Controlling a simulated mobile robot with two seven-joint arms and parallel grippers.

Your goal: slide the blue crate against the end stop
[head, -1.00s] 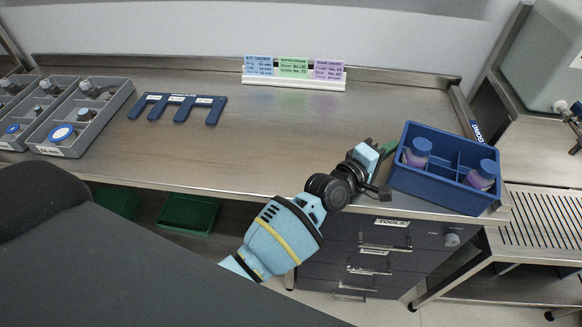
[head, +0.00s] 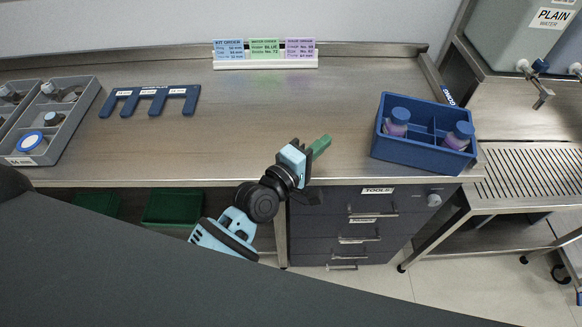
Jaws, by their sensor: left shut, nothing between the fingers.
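The blue crate (head: 417,157) stands upright at the right end of the steel bench. It holds two bottles with blue caps and purplish contents, (head: 396,124) and (head: 459,135), in separate compartments. A raised metal rail (head: 432,77) with a small blue label runs along the bench's right end. The crate's far right corner is close to it; I cannot tell whether they touch. My left gripper (head: 320,146) is shut and empty, its green fingertips over the bench's front edge, left of the crate with a clear gap. My right gripper is out of view.
A dark blue slotted rack (head: 152,93) and grey bins (head: 68,111) lie on the left. A card holder (head: 265,63) stands at the back. The middle of the bench is clear. Drawers (head: 352,222) are below; a slatted stand (head: 530,179) is at the right.

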